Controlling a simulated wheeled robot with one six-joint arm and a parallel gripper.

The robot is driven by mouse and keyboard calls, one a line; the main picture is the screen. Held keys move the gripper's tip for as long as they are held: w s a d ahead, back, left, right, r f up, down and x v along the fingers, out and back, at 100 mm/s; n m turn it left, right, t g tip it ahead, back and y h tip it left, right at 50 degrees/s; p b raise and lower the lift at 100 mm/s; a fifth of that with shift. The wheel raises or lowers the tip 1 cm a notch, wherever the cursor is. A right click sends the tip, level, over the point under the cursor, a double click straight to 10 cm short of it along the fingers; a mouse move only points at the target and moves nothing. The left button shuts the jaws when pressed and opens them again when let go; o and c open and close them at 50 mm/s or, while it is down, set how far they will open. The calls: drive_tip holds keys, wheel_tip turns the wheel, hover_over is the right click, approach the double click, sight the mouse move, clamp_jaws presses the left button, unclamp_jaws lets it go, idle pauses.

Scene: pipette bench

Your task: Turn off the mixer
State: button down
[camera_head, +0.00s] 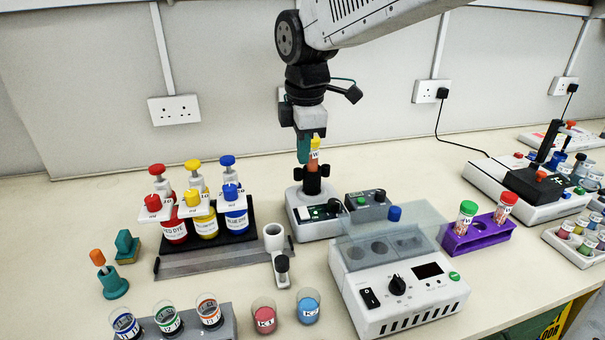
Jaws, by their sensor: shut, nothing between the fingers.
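The mixer (309,224), a small light-grey unit with a dark front panel, stands at the middle back of the bench. My gripper (303,158), with teal fingers, is shut and empty. It points down just left of the tube's top. I cannot tell whether it touches the tube or is behind it. Whether the mixer is running does not show.
A dark box with black and green knobs (371,206) stands right of the mixer. A white device with a clear lid (410,305) is in front. Dye bottles on a black rack (248,232) stand left. A purple tube rack (470,240) is right. Bare bench lies behind the dye rack.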

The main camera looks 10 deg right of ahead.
sight(301, 209)
drive_tip(key=f, duration=0.4)
drive_tip(key=w+f, duration=0.1)
drive_tip(key=f, duration=0.8)
drive_tip(key=shift+w+f, duration=0.1)
drive_tip(key=shift+w, duration=0.2)
drive_tip(key=shift+a, duration=0.1)
